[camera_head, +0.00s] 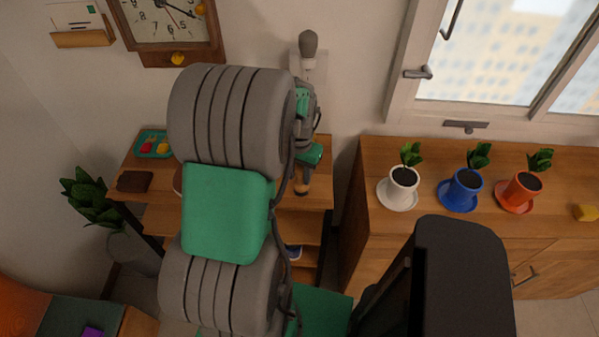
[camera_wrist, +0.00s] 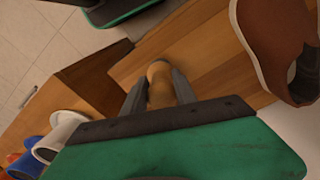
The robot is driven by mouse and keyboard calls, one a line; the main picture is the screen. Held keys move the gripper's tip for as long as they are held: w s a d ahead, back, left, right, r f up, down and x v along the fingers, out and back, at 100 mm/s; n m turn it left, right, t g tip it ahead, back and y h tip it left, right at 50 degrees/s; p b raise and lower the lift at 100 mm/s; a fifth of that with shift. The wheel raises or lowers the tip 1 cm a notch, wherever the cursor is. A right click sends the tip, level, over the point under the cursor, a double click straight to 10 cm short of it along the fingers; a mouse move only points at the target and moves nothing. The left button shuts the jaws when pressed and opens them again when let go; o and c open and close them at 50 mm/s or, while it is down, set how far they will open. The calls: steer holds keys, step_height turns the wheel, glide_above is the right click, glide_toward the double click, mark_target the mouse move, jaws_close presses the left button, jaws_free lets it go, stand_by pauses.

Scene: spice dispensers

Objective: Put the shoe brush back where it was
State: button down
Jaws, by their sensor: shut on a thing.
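The shoe brush (camera_wrist: 159,88) shows in the wrist view as a tan, rounded wooden piece between the two dark fingers of my gripper (camera_wrist: 158,82). The fingers are shut on it. The brush is over or on the wooden shelf top (camera_wrist: 205,38); I cannot tell if it touches the wood. In the head view my arm hides much of the shelf, and a small brown end of the brush (camera_head: 302,188) shows below my green gripper body. The bristles are hidden.
A brown and white shoe (camera_wrist: 270,45) stands close to my gripper in the wrist view. A brown wallet-like item (camera_head: 135,181) and a green tray (camera_head: 153,144) lie at the shelf's left. Potted plants (camera_head: 463,189) stand on the cabinet (camera_head: 375,165) to the right, across a gap.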

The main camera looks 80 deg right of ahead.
steer(key=shift+f, duration=0.15)
steer(key=c, duration=1)
jaws_free()
